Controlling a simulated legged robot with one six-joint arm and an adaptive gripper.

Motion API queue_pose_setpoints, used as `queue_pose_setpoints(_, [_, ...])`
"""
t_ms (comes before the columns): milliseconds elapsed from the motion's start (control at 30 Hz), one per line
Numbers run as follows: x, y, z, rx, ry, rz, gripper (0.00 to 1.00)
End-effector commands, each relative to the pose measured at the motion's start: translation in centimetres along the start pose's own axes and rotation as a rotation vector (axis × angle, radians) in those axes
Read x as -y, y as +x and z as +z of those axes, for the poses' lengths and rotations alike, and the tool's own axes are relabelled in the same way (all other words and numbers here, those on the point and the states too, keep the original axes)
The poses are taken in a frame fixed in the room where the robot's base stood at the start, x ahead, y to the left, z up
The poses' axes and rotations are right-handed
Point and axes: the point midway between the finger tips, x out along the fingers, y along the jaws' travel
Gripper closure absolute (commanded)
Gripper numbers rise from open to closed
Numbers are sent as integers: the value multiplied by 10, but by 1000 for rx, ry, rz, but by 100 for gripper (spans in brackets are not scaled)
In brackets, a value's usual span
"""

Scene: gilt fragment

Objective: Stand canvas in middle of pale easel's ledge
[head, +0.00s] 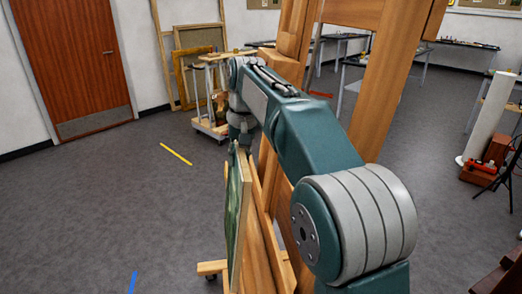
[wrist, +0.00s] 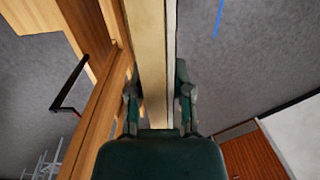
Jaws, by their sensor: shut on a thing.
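The canvas (head: 236,215) shows nearly edge-on in the head view, upright, with a dark green painted face to the left and a pale edge. In the wrist view its pale edge (wrist: 155,50) runs between the two fingers of my gripper (wrist: 157,92), which is shut on it from above. The wooden easel (head: 375,85) stands close on the canvas's right in the head view, partly hidden behind my arm. In the wrist view the easel's wood (wrist: 97,130) lies just left of the canvas. The ledge and the canvas's lower edge are not clear, so I cannot tell whether they touch.
A wheeled wooden cart (head: 210,95) stands behind, near leaning frames (head: 190,70). A brown door (head: 75,60) is at the left. A white column (head: 487,120) and a tripod (head: 508,170) stand at the right. The grey floor at the left is clear, with yellow tape (head: 176,154).

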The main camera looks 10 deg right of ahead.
Motion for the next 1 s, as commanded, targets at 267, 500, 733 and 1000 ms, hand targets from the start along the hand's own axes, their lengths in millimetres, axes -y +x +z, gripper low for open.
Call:
queue_pose_setpoints(267, [9,-26,13,0,-7,-3,100])
queue_pose_setpoints(500, [-10,-21,13,2,-4,-5,100])
queue_pose_setpoints(733, [-31,-14,13,1,-5,-7,100])
queue_pose_setpoints(1000, [-48,-4,13,1,-6,-5,100])
